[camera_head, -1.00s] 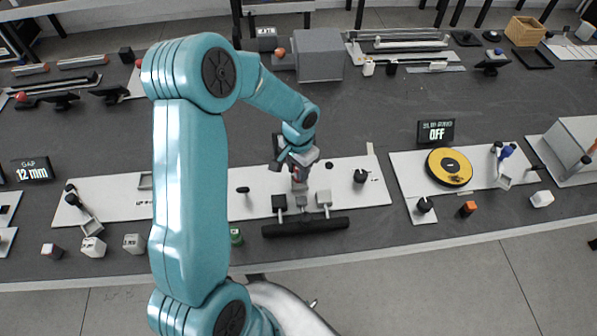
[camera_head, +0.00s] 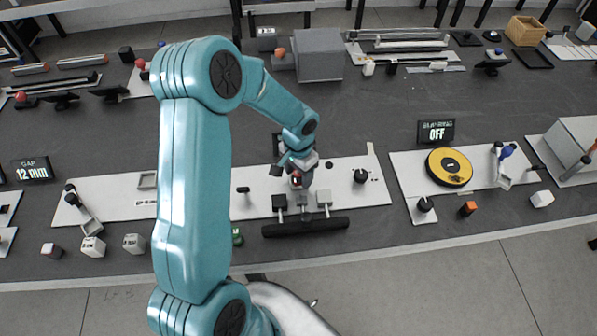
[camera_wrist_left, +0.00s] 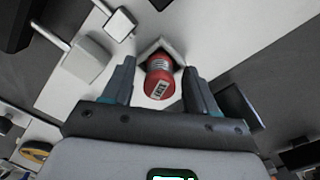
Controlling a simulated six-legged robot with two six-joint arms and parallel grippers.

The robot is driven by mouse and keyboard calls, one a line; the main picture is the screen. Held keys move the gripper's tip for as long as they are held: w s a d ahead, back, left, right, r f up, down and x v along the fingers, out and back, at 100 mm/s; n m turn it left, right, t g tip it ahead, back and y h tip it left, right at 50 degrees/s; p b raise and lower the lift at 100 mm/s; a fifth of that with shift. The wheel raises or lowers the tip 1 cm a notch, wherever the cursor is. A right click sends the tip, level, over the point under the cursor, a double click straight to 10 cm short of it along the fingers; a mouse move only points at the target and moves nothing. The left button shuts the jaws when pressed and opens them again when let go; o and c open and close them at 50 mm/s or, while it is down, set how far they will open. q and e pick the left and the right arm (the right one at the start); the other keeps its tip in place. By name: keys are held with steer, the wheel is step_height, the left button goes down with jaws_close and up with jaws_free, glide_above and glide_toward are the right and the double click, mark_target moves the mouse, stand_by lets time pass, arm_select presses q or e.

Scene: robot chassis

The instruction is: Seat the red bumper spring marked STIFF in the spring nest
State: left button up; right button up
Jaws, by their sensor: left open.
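A red cylinder with a small white label (camera_wrist_left: 159,79) shows in the left wrist view between the fingers of my left gripper (camera_wrist_left: 159,82). The fingers are open, with a gap on each side of it. Its far end sits at a pale, V-shaped block (camera_wrist_left: 172,47), which looks like the spring nest. I cannot tell how deep it sits, and the label is too small to read surely. In the head view my left gripper (camera_head: 293,167) is low over the white board, with the red cylinder (camera_head: 296,181) just at its jaws. My right gripper is not in view.
A yellow disc (camera_head: 449,167) lies to the right.

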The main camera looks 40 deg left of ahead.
arm_select(q)
step_height(320, 180, up, 12)
steer(key=b, duration=0.1)
stand_by(0.5)
steer(key=shift+r, duration=0.15)
